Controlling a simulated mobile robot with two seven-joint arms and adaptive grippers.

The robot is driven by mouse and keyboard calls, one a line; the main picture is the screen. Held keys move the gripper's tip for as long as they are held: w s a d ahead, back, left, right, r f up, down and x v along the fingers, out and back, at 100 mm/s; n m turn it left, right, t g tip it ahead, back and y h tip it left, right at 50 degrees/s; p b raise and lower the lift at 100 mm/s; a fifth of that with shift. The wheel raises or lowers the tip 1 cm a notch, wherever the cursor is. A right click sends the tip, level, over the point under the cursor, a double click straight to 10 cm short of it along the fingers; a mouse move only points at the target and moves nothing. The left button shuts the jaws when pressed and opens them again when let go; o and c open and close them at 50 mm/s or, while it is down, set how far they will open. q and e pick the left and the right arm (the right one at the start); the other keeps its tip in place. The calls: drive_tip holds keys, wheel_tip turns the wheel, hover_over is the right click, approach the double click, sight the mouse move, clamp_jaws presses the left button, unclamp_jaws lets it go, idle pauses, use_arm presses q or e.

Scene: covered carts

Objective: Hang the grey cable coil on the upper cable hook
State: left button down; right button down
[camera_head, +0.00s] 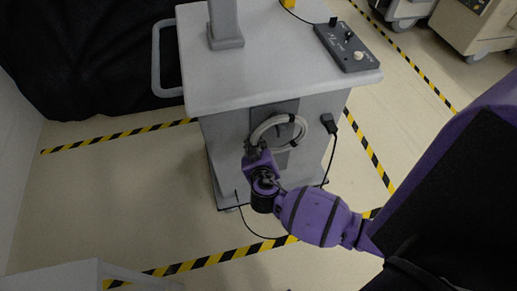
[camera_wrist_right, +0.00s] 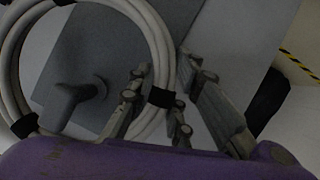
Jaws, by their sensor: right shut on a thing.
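The grey cable coil (camera_head: 272,121) is a pale ring with black ties, held upright in front of the cart's front face. It also shows large at the left of the right wrist view (camera_wrist_right: 158,40). My right gripper (camera_head: 257,150) is shut on the coil's lower left edge in the head view; its fingers (camera_wrist_right: 163,88) flank the cable at a black tie in the wrist view. A grey peg-like cable hook (camera_wrist_right: 75,97) shows through the ring on a darker plate. Whether the coil rests on it, and whether it is the upper hook, I cannot tell. My left gripper is out of view.
The grey cart (camera_head: 270,75) carries a dark control box (camera_head: 347,46) and a post (camera_head: 224,22) on top. A black plug (camera_head: 328,123) with a hanging cord is right of the coil. Striped tape (camera_head: 215,257) marks the floor; other carts (camera_head: 475,25) stand at the far right.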

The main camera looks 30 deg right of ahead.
drive_tip(key=shift+w+d, duration=0.15)
drive_tip(key=shift+w, duration=0.4)
drive_tip(key=shift+f+b, duration=0.3)
drive_tip(key=shift+f, duration=0.15)
drive_tip(key=shift+w+d+f+b, duration=0.1)
drive_tip(key=shift+w+f+b, duration=0.3)
drive_tip(key=shift+f+b, duration=0.25)
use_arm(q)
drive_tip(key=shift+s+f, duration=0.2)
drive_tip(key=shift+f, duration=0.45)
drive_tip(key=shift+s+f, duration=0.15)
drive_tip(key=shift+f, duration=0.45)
use_arm(e)
drive_tip(key=shift+w+f, duration=0.1)
drive_tip(key=shift+f, duration=0.1)
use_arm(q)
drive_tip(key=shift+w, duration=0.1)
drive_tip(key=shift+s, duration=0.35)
